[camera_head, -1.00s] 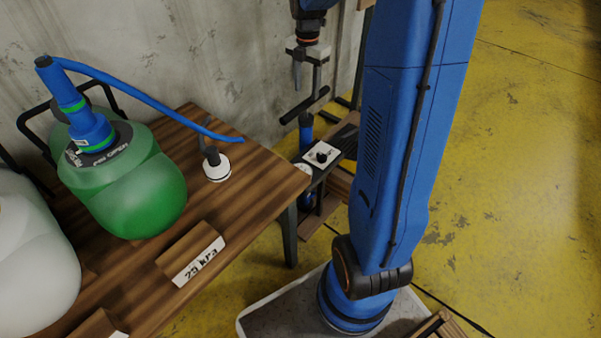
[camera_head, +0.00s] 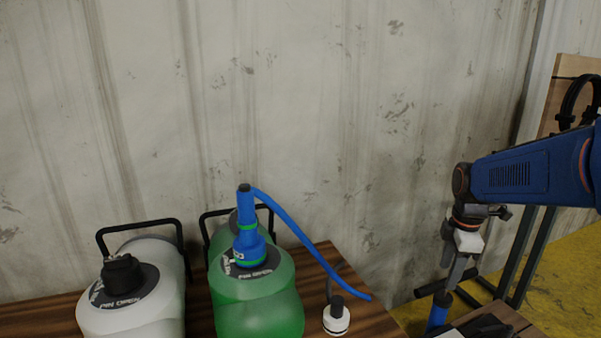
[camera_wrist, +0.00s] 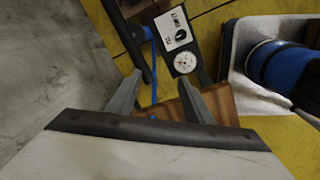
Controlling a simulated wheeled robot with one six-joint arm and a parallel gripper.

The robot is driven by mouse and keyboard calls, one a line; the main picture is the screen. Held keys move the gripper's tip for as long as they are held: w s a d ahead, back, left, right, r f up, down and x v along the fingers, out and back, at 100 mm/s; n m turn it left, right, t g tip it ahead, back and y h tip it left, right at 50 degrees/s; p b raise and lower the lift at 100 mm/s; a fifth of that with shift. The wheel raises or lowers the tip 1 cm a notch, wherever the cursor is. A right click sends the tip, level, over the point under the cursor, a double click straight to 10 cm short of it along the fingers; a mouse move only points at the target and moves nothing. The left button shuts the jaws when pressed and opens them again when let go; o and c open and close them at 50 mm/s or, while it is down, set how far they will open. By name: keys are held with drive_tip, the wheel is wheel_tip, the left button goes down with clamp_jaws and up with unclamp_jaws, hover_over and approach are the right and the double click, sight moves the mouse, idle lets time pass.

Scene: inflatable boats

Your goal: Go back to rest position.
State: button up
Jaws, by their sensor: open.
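My gripper (camera_head: 458,275) hangs at the right in the head view, pointing down, to the right of the wooden table. In the wrist view its two fingers are spread apart (camera_wrist: 160,98), with nothing between them. Below them in that view are a black panel with a dial gauge (camera_wrist: 185,62) and a white switch plate (camera_wrist: 174,28). My blue arm (camera_head: 530,172) reaches in from the right edge of the head view.
A white-and-black fitting (camera_head: 336,318) lies right. A corrugated wall (camera_head: 330,120) stands behind.

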drive_tip(key=s+a+m+t, duration=0.1)
drive_tip(key=s+a+m, duration=0.3)
drive_tip(key=s+m, duration=0.3)
drive_tip(key=s+a+m+t, duration=0.2)
drive_tip(key=s+a+m, duration=0.3)
drive_tip(key=s, duration=0.9)
drive_tip(key=m, duration=0.3)
drive_tip(key=shift+s+r, duration=0.25)
drive_tip(key=shift+r, duration=0.05)
